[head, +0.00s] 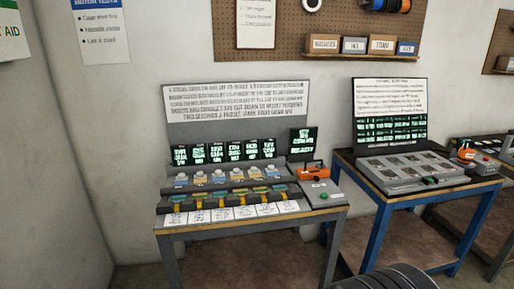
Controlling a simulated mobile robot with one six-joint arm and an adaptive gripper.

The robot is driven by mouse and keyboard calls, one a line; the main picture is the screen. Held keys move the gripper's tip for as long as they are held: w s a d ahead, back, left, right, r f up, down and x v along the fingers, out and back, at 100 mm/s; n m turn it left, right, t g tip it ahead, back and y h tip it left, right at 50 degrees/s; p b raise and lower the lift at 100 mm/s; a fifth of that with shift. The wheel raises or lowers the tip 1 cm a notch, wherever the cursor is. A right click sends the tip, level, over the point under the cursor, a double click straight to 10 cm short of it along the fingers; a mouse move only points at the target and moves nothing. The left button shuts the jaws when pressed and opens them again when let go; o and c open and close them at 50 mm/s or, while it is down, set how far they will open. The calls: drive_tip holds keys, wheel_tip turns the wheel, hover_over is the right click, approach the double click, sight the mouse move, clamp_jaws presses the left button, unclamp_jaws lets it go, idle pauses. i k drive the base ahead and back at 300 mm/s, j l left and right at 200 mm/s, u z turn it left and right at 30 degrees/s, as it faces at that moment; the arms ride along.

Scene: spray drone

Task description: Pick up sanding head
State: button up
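I cannot pick out the sanding head for certain at this size. An orange and black device (312,172) sits on a grey block at the right end of the left bench (255,228). A row of small dark pieces with yellow and teal parts (232,198) lies along the same bench, behind white cards (222,214). Another small orange thing (467,153) stands on the far right bench. My gripper is not in view.
A blue-legged bench (385,202) with a grey panel (405,170) stands right of the left bench. A printed board (238,102) and small dark screens stand behind the pieces. A pegboard (330,40) hangs above. A dark ribbed round form (390,279) fills the lower right foreground.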

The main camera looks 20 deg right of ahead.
sight(320, 171)
drive_tip(key=i+l+u, duration=0.25)
drive_tip(key=i+l, duration=0.15)
drive_tip(key=l, duration=0.15)
drive_tip(key=i+l+u, duration=0.2)
drive_tip(key=i+l, duration=0.15)
drive_tip(key=l, duration=0.3)
drive_tip(key=i+l+u, duration=0.15)
drive_tip(key=l, duration=0.2)
drive_tip(key=i+l+u, duration=0.1)
drive_tip(key=l, duration=0.25)
drive_tip(key=i+l+u, duration=0.1)
drive_tip(key=l, duration=0.25)
drive_tip(key=i+l+u, duration=0.1)
drive_tip(key=i+l, duration=0.15)
drive_tip(key=l, duration=0.15)
